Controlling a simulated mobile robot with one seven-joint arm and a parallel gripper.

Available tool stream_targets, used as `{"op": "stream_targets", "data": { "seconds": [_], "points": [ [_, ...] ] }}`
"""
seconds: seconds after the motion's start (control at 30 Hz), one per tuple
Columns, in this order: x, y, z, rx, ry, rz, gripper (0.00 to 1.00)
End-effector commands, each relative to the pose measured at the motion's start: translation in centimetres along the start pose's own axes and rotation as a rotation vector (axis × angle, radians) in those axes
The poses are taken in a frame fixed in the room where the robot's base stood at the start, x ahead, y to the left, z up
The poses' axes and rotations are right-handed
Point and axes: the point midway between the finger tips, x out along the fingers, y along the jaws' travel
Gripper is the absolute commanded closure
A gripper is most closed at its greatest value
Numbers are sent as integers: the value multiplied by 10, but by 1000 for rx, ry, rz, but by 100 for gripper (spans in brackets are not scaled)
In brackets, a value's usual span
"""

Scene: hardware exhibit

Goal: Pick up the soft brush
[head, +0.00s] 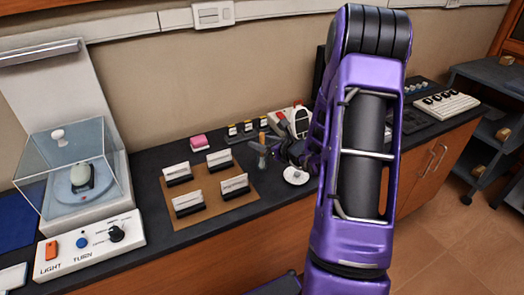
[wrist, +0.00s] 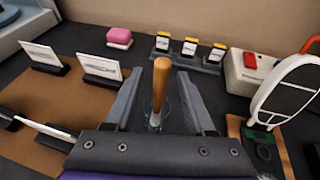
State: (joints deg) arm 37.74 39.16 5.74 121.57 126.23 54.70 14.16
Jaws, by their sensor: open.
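A wooden handle (wrist: 160,84), which looks like the soft brush, stands nearly upright in what looks like a small clear glass holder (wrist: 153,122). Its lower end is hard to make out, and no bristles show. My gripper (wrist: 158,76) is open, with one grey finger on each side of the handle. Gaps show between the handle and both fingers. In the head view the handle (head: 263,124) is small, and my gripper is beside it at the counter, partly hidden by my purple arm.
Left of my gripper, a brown mat (head: 218,214) holds several card stands. A pink block (wrist: 119,37) and a rack of small labelled items (wrist: 188,55) stand behind. A white-framed oval panel (wrist: 287,92) stands close on the right. A clear case (head: 70,165) is far left.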

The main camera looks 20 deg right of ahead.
Motion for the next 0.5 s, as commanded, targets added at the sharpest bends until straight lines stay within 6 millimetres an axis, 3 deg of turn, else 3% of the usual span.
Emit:
{"op": "stream_targets", "data": {
  "seconds": [0.2,0.47,0.5],
  "points": [
    [28,0,1,0,0,1,45],
    [30,0,1,0,0,0,45],
    [30,0,1,0,0,0,51]
  ]
}}
